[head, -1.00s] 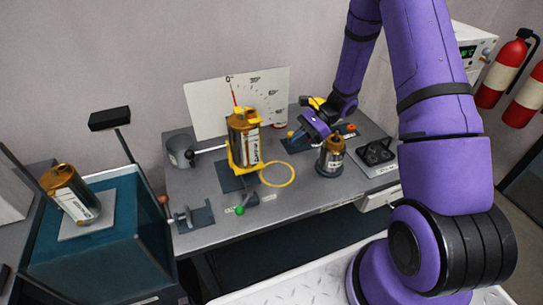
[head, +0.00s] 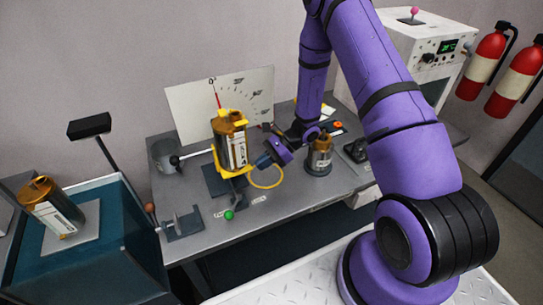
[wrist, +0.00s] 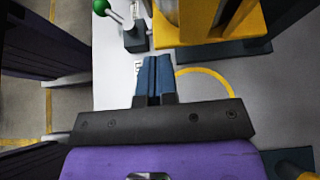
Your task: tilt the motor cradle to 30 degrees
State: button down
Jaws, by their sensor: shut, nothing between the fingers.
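The motor cradle (head: 234,172) is a yellow frame on a dark base plate, with a copper motor (head: 230,142) upright in it. A white dial board (head: 258,92) with degree marks stands behind it, and a red pointer (head: 216,97) is near the 0 mark. My gripper (head: 262,161) is shut and empty, just right of the cradle. In the wrist view the blue fingertips (wrist: 154,62) are together, apart from the yellow frame.
A green-knobbed lever (head: 229,214) is at the table's front. A second copper motor (head: 319,157) stands to the right. A grey cup (head: 164,155) and black-knobbed rod are left. A teal tank (head: 120,235) with another motor stands at far left.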

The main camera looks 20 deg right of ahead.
jog(key=shift+a+f, duration=0.25)
jog(key=shift+a, duration=0.2)
jog(key=shift+a+f, duration=0.15)
jog(key=shift+f, duration=0.05)
jog(key=shift+a+f+y, duration=0.4)
jog(key=shift+a+y, duration=0.1)
jog(key=shift+y, duration=0.25)
jog(key=shift+a+f+y, duration=0.35)
jog(key=shift+a+y, duration=0.15)
jog(key=shift+y, duration=0.25)
jog(key=shift+a+f+y, duration=0.2)
jog(key=shift+a+y, duration=0.5)
jog(key=shift+a+f+y, duration=0.2)
jog(key=shift+a+y, duration=0.45)
jog(key=shift+y, duration=0.05)
